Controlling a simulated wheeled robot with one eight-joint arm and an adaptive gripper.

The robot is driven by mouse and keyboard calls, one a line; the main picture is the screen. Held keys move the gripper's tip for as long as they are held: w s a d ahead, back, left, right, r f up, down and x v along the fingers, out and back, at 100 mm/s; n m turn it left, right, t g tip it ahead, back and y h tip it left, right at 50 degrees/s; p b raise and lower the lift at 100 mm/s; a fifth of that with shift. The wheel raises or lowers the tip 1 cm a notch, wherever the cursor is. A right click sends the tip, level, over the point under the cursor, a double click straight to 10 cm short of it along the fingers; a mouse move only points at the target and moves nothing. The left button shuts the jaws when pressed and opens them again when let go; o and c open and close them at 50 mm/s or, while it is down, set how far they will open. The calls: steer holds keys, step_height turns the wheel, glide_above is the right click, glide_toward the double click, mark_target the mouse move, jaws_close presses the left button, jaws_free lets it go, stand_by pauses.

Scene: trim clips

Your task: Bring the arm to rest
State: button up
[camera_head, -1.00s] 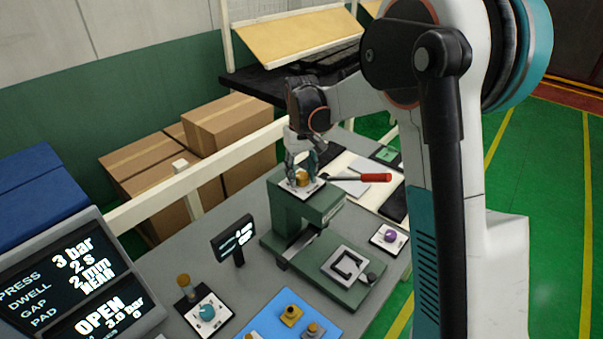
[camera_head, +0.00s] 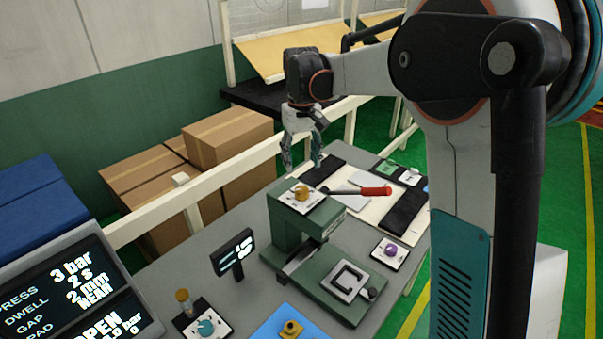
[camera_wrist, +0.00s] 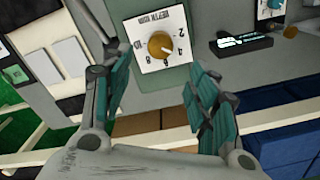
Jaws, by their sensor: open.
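My gripper (camera_head: 302,162) is open and empty in the head view, pointing down, raised above and behind the green press (camera_head: 290,225). The press has a white dial plate with a yellow-brown knob (camera_head: 302,193) on its top. In the wrist view, my open gripper (camera_wrist: 160,95) has its teal-padded fingers apart, with nothing between them. The knob (camera_wrist: 160,44) shows there just beyond the fingertips, on its numbered plate. The gripper is apart from the knob.
A red-handled lever (camera_head: 375,191) sticks out right of the press top. A small display (camera_head: 233,252) stands left of the press. A pale rail (camera_head: 160,208) and cardboard boxes (camera_head: 228,128) are behind the bench. A purple knob (camera_head: 390,249) sits at right.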

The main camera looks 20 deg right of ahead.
step_height(320, 180, up, 2)
stand_by(0.5)
steer(key=s+f+t+b, duration=0.2)
steer(key=s+f+b, duration=0.3)
steer(key=s, duration=0.5)
steer(key=s+f+t+b, duration=0.2)
steer(key=s+f+b, duration=0.4)
steer(key=s, duration=0.4)
steer(key=s+f+m+t+b, duration=0.1)
steer(key=s+f+t+b, duration=0.2)
steer(key=s+f+b, duration=0.3)
steer(key=s+d+f, duration=0.1)
steer(key=s, duration=0.3)
steer(key=shift+s+f, duration=0.25)
steer(key=shift+s, duration=0.05)
